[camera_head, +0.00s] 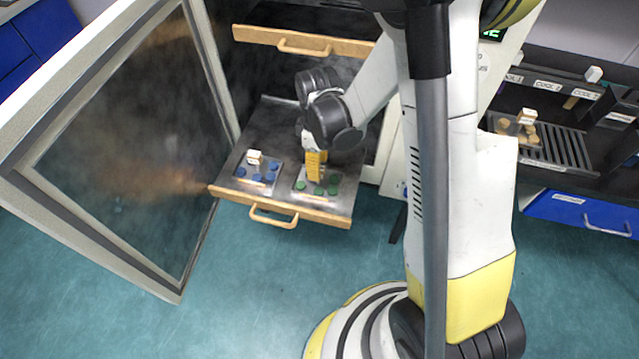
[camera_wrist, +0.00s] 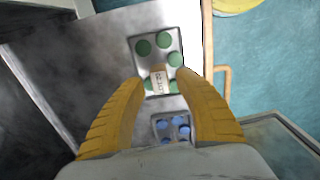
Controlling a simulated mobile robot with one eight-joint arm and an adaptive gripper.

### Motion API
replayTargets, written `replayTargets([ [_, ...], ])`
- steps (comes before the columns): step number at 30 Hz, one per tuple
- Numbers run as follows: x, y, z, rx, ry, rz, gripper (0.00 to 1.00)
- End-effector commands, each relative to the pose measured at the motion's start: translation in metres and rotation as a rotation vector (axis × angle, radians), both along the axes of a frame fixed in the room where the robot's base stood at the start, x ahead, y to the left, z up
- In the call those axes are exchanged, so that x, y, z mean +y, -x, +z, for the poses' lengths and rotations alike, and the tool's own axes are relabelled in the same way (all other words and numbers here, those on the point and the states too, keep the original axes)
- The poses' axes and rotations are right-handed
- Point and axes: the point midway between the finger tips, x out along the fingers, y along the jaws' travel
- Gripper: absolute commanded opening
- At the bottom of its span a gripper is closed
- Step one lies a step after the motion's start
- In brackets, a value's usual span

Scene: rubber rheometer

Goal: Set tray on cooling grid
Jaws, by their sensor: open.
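A small grey tray with green discs and a pale labelled block (camera_wrist: 158,79) sits on the pulled-out oven shelf (camera_head: 225,185). The tray (camera_wrist: 154,61) is partly covered by my gripper in the head view. My gripper (camera_head: 316,181) has yellow fingers and is open above this tray. In the wrist view, the block shows between the fingertips (camera_wrist: 158,84); whether they reach down around it I cannot tell. A slatted cooling grid (camera_head: 570,148) is at the right, beyond my arm. A tray with tan discs (camera_head: 503,136) and a pale block is at its left end.
A second tray with blue discs (camera_head: 241,173) sits on the shelf, left of the green one. The open glass oven door (camera_head: 120,150) stands at the left, with haze around it. An upper shelf (camera_head: 300,40) is above my gripper. The right part of the grid is clear.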

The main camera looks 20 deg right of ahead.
Motion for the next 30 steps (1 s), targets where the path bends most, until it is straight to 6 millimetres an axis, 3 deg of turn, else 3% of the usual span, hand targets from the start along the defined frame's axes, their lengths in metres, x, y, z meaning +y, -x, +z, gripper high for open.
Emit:
replayTargets([
  [4, 0.000, 0.000, 0.001, 0.000, 0.000, 0.000, 0.39],
  [8, 0.000, 0.000, 0.001, 0.000, 0.000, 0.000, 0.00],
  [19, 0.000, 0.000, 0.003, 0.000, 0.000, 0.000, 0.00],
  [30, 0.000, 0.000, 0.032, 0.000, 0.000, 0.000, 0.00],
])
